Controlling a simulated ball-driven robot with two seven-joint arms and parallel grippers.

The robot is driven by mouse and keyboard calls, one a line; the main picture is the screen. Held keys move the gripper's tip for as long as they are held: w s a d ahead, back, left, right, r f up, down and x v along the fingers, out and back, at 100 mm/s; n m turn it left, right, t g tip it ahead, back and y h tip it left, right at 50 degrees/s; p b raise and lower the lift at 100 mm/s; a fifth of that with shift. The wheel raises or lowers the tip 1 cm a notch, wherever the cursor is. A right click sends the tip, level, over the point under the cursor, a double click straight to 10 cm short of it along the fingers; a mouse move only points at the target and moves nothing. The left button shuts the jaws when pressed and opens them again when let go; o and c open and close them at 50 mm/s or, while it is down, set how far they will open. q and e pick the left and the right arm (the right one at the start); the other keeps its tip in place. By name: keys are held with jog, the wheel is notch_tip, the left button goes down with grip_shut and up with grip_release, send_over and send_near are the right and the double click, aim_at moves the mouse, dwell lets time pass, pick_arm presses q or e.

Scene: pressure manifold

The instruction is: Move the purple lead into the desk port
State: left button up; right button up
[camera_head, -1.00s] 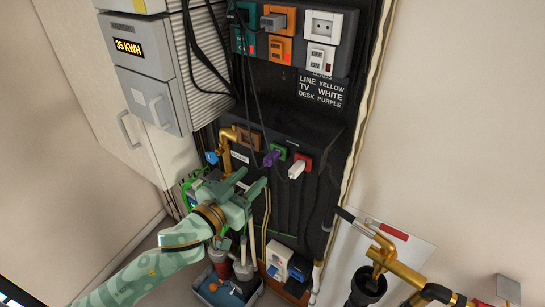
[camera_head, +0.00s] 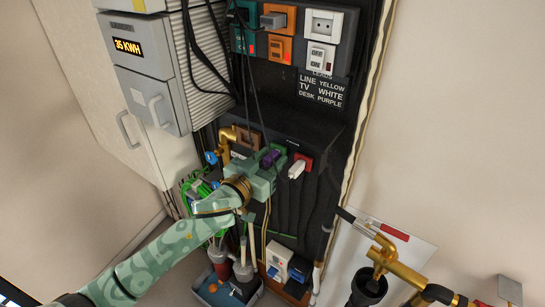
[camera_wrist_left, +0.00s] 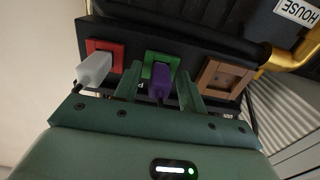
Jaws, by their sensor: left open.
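The purple lead's plug (camera_head: 270,158) sits at the green port (camera_head: 280,150) on the dark lower panel. In the left wrist view the purple plug (camera_wrist_left: 160,86) stands in front of the green socket (camera_wrist_left: 150,62), apparently plugged in. My left gripper (camera_head: 265,165) is at the plug; in the wrist view its two open fingers (camera_wrist_left: 158,88) stand one on each side of it, with a gap visible. An empty brown port (camera_wrist_left: 222,78) is to the right there, and shows beside the gold pipe in the head view (camera_head: 248,138). Which port is the desk one cannot be read.
A white plug (camera_head: 297,170) sits in the red port (camera_head: 305,160) beside the green one. A gold pipe (camera_head: 226,145) stands left of the brown port. Black cables hang above. A label board (camera_head: 320,88) lists lead colours. A tub (camera_head: 228,290) stands below.

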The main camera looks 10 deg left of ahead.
dwell(0.4)
pick_arm(q)
jog(key=shift+p, duration=0.45)
dwell(0.6)
grip_shut()
jog(key=shift+s+f, duration=0.1)
jog(key=shift+s, duration=0.1)
